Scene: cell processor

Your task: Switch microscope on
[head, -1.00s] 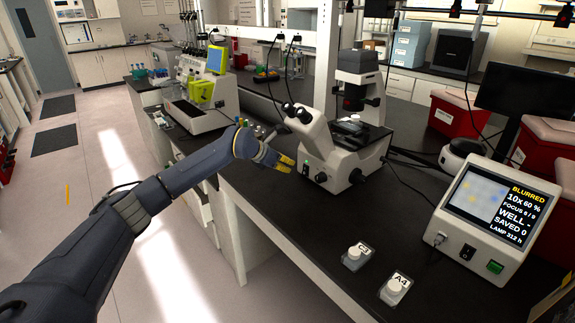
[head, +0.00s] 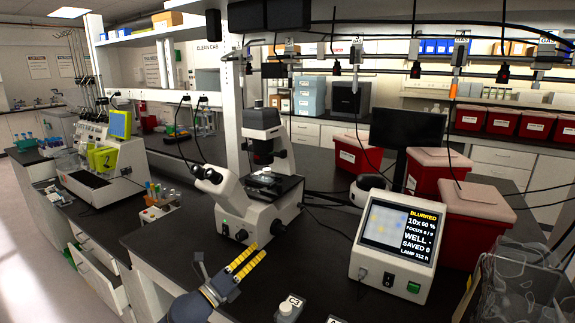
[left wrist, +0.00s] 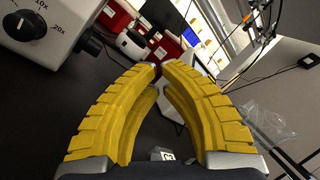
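The white microscope (head: 258,208), with binocular eyepieces, stands upright on the black bench. A small green mark shows low on its front, with a dark round knob beside it. In the left wrist view, part of the microscope (left wrist: 45,28) shows a dial marked 10x and 20x. The control box (head: 392,240) has a lit screen reading BLURRED, a black rocker switch (head: 388,280) and a green button (head: 413,287). My left gripper (head: 260,249) is just in front of the microscope base, left of the box. Its yellow fingers (left wrist: 160,67) nearly meet at the tips, with nothing between them.
A labelled white-capped item (head: 289,307) sits near the front bench edge. A clear container (head: 510,285) is at the right. Red bins (head: 475,215) and a dark monitor (head: 405,135) stand behind the box. Cables cross the bench. A tube rack (head: 158,213) stands left.

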